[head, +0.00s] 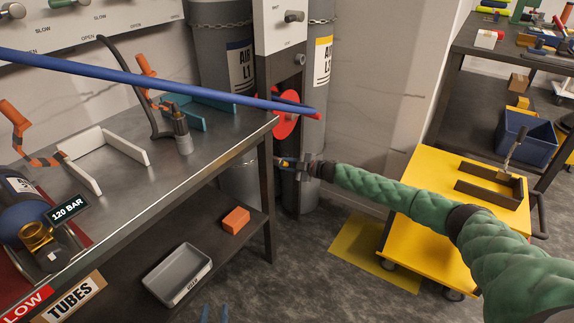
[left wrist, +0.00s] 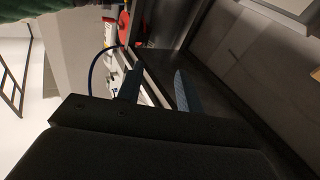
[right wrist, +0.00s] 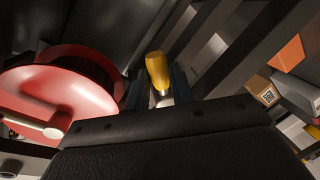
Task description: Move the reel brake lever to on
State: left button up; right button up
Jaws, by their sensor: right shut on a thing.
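The reel is a red disc (head: 285,127) low on the post between the grey cylinders. It fills the left of the right wrist view (right wrist: 45,95). The brake lever has a yellow grip (right wrist: 157,70), which stands between the fingers of my right gripper (right wrist: 158,92). In the head view that gripper (head: 290,164) is just below the reel, shut on the lever, and hides most of it. My left gripper (head: 215,313) shows only its blue fingertips at the bottom edge. In the left wrist view its fingers (left wrist: 158,88) are apart with nothing between them.
A blue bar or hose (head: 190,82) with a red end crosses above the steel bench (head: 170,185). An orange block (head: 236,220) and grey bin (head: 178,275) lie on its lower shelf.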

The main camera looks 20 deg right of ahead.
pick_arm(q)
jog(key=shift+s+f+g, duration=0.2)
jog(key=shift+f+g, duration=0.1)
jog(key=shift+f, duration=0.75)
pick_arm(e)
jog(key=o, duration=1)
jog(key=shift+s+d, duration=0.35)
jog(key=shift+d, duration=0.05)
pick_arm(q)
notch_tip(320, 180, down, 8)
jog(key=s+g, duration=0.2)
jog(key=g, duration=0.1)
jog(key=shift+s+y+p, duration=0.15)
jog(key=shift+y+p, duration=0.15)
jog(key=shift+p, duration=0.1)
pick_arm(e)
jog(key=shift+v, duration=3.4)
